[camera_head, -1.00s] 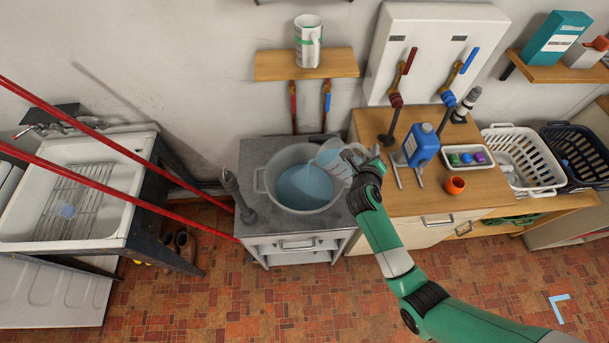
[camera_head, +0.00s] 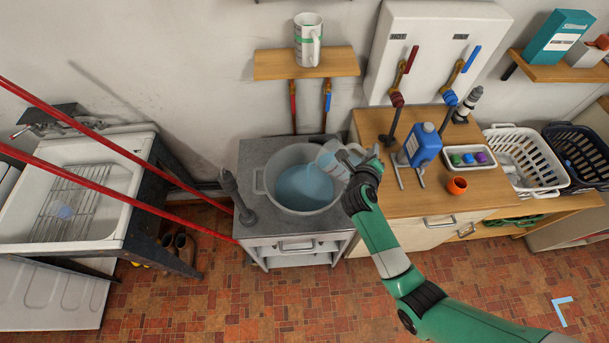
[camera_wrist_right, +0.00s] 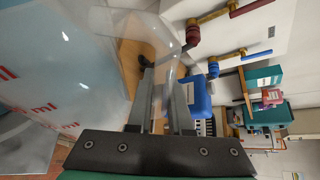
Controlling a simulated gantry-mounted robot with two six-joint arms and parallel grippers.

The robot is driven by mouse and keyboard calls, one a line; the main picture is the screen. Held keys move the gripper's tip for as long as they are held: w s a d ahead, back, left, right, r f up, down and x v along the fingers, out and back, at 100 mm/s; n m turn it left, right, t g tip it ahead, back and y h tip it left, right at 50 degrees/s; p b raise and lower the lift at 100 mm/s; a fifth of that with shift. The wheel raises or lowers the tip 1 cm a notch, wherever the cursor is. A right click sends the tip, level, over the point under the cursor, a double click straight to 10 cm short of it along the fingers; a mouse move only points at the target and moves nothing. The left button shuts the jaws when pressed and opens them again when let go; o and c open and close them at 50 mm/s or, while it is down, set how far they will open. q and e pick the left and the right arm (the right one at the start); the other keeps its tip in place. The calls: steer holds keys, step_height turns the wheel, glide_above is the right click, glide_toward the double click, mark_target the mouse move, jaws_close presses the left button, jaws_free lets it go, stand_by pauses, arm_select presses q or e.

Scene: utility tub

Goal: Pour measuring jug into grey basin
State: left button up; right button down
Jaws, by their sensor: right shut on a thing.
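The measuring jug (camera_head: 331,160) is clear and tilted over the right side of the grey basin (camera_head: 262,182). My right gripper (camera_head: 355,157) is shut on the jug's handle. In the right wrist view the jug's wall with red "ml" marks (camera_wrist_right: 50,90) fills the left side, and the gripper (camera_wrist_right: 168,95) closes around the clear handle. Bluish liquid (camera_head: 303,188) lies in the basin. A pale stream at the jug's mouth is hard to make out now. My left gripper is not in view.
The basin stands on a grey cabinet beside a dark upright tool (camera_head: 236,195). To the right, a wooden counter holds a blue bottle (camera_head: 421,147), an orange cup (camera_head: 457,185) and a tray (camera_head: 470,158). A shelf with a white mug (camera_head: 308,38) is above the basin. Red bars cross at left.

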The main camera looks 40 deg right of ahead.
mark_target(348, 146)
steer(key=shift+w+b, duration=0.15)
steer(key=shift+b, duration=0.15)
steer(key=shift+w+a+r+n+h+b, duration=0.4)
steer(key=shift+n+b, duration=0.3)
steer(key=shift+b, duration=0.15)
stand_by(1.8)
steer(key=shift+w+a+r+n+g+h+p, duration=0.3)
steer(key=shift+w+a+n+g+h+p, duration=0.1)
steer(key=shift+w+a+n+g+p, duration=0.15)
stand_by(1.7)
steer(key=shift+w+a+f+n+g+h+b, duration=0.1)
steer(key=shift+w+a+f+n+h+b, duration=0.15)
steer(key=shift+w+b, duration=0.2)
steer(key=shift+w+a+f+n+g+b, duration=0.1)
steer(key=shift+w+a+f+n+b, duration=0.15)
steer(key=shift+w+a+b, duration=0.15)
steer(key=shift+w+a+f+n+g+h+b, duration=0.15)
steer(key=shift+w+a+n+b, duration=0.15)
steer(key=shift+w+b, duration=0.15)
stand_by(0.5)
steer(key=shift+w+a+r, duration=0.3)
steer(key=shift+w+r, duration=0.05)
steer(key=shift+r, duration=0.05)
